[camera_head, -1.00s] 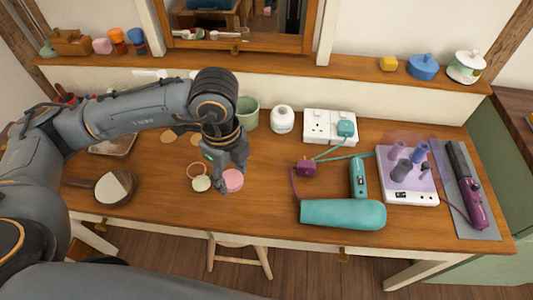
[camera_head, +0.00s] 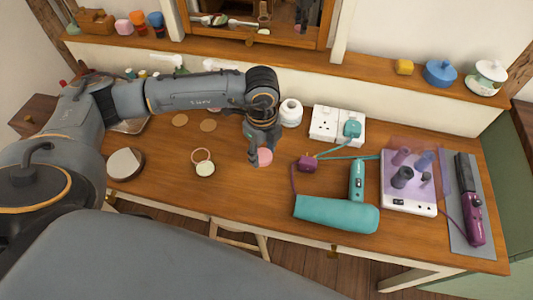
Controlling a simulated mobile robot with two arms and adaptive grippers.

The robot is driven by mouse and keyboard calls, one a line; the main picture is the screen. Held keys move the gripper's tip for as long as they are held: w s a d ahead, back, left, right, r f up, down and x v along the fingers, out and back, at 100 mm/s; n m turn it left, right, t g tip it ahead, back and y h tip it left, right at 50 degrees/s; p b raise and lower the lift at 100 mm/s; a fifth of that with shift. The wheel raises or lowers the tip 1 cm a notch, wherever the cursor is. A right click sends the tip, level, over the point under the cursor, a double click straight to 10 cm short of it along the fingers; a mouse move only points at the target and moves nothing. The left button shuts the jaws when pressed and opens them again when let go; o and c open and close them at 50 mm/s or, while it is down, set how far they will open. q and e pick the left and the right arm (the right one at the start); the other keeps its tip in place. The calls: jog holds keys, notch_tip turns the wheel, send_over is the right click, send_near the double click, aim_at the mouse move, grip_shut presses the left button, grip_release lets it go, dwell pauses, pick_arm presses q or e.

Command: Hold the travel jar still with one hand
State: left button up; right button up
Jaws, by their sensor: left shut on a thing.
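A small pink round jar (camera_head: 265,157), which I take for the travel jar, is at the middle of the wooden desk (camera_head: 240,200). My left gripper (camera_head: 258,155) reaches down over it and is shut on it. The fingers and wrist hide part of the jar, and I cannot tell whether it touches the desk. A pale round piece with a tan rim (camera_head: 205,169) lies on the desk to the left, apart from the gripper. My right gripper is not in view.
A teal hair dryer (camera_head: 336,214), a purple plug (camera_head: 307,162) and a white socket block (camera_head: 325,123) are to the right. A white jar (camera_head: 290,113) stands behind the gripper. A round mirror (camera_head: 125,163) lies left. The desk's front middle is clear.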

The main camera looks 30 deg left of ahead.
aim_at(267, 157)
pick_arm(q)
jog(key=shift+w+f, duration=0.95)
jog(key=shift+f, duration=0.2)
notch_tip(267, 157, down, 3)
jog(key=shift+w+p, duration=0.15)
jog(key=shift+p, duration=0.45)
jog(key=shift+f, duration=0.2)
jog(key=shift+f, duration=0.1)
jog(key=shift+f, duration=0.15)
jog(key=o, duration=1.3)
